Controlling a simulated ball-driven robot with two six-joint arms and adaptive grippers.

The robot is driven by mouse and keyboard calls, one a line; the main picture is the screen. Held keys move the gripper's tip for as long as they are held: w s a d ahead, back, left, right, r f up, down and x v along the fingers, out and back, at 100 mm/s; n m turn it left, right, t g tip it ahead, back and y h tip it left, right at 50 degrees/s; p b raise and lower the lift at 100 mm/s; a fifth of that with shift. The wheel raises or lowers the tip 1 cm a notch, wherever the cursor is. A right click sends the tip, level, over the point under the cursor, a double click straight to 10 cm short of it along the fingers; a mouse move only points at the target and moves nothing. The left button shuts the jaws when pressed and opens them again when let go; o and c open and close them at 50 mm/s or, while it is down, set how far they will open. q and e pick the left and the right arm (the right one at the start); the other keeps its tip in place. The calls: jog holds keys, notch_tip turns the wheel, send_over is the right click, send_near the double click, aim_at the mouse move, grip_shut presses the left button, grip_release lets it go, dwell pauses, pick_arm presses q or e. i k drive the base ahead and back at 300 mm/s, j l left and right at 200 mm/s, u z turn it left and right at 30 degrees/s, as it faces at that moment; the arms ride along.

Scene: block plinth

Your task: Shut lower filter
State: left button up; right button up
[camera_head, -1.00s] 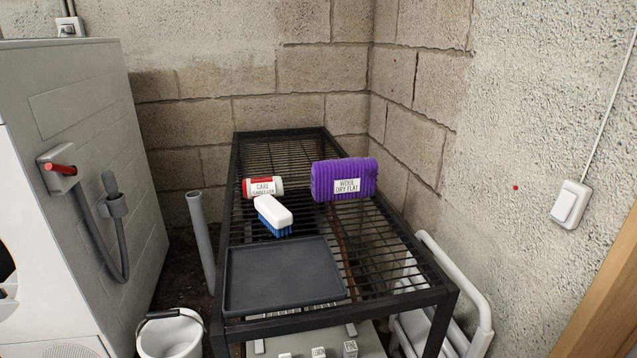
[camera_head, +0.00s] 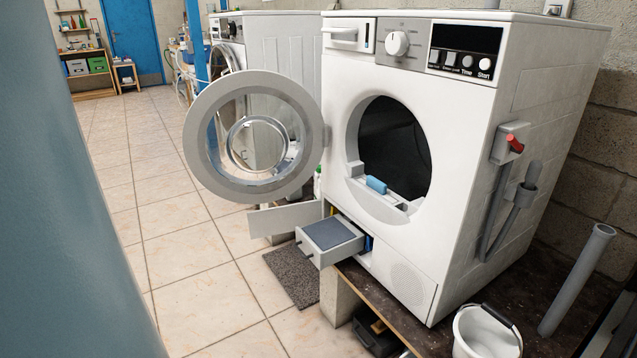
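The lower filter (camera_head: 330,240) is a grey, drawer-like unit with a small front handle. It sticks out at the lower left of the white dryer (camera_head: 462,190), below the round opening. Beside it a pale flap (camera_head: 284,219) stands swung open to the left. A bit of blue shows inside the slot behind the filter. The dryer's round door (camera_head: 204,158) is wide open to the left. A small blue object (camera_head: 376,185) sits at the lower rim of the drum opening. Neither of my grippers is in view.
The dryer stands on a dark-topped plinth (camera_head: 426,335) of blocks. A white bucket (camera_head: 486,335) and a grey pipe (camera_head: 577,280) stand to its right. A dark mat (camera_head: 292,275) lies on the tiles. A blue-grey surface fills the left edge. Tiled floor (camera_head: 170,225) left of the dryer is clear.

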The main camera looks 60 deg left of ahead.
aim_at(329, 241)
jog(key=u, duration=1.95)
jog(key=i+j+z, duration=0.6)
jog(key=i, duration=0.1)
